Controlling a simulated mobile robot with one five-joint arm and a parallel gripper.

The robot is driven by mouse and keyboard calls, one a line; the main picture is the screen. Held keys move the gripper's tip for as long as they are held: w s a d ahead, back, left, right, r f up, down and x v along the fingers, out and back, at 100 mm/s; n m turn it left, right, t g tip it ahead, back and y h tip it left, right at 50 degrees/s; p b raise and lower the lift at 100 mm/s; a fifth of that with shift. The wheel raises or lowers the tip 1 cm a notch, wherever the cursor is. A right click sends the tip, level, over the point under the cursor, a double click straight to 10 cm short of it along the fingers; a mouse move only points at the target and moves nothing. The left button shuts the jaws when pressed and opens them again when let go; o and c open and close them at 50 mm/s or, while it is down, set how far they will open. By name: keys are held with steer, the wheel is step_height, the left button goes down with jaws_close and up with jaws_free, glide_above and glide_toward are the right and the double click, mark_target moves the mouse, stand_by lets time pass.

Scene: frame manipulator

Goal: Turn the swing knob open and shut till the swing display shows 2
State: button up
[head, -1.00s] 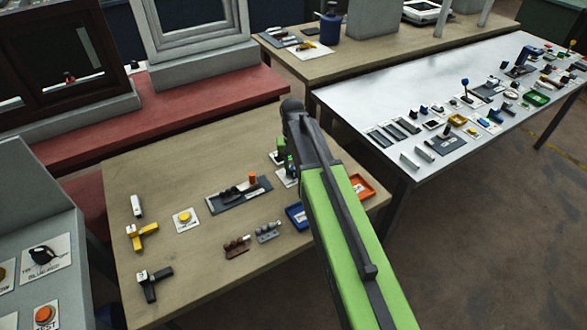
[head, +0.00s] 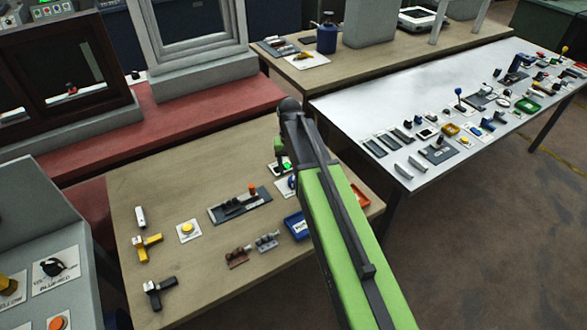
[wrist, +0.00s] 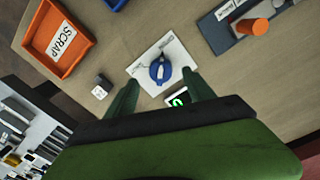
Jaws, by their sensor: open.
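The swing knob (wrist: 160,70) is a blue round dial with a white pointer on a white plate, seen in the wrist view. My gripper (wrist: 159,77) is open, its two dark green fingers to either side of the knob. I cannot tell whether they touch it. The display (wrist: 178,101) is a small dark box with a glowing green digit close by the knob, partly hidden by my gripper; the digit is too small to read surely. In the head view the green glow of the display (head: 287,167) shows beside my arm, which hides most of the knob.
An orange SCRAP tray (wrist: 58,38) and a small white block (wrist: 101,87) lie left of the knob. A dark plate with an orange cylinder (wrist: 256,28) lies to its right. Yellow and black handled pieces stand on the wooden table (head: 215,160). A metal table (head: 350,105) stands right.

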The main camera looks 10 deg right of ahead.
mark_target(292, 179)
step_height(292, 179, up, 12)
steer(key=p, duration=1)
steer(key=shift+a, duration=0.25)
steer(key=shift+f, duration=0.1)
steer(key=s+f+n+b, duration=0.1)
steer(key=s+f+b, duration=0.2)
steer(key=s, duration=1.1)
steer(key=shift+n+y, duration=0.3)
steer(key=shift+n, duration=0.1)
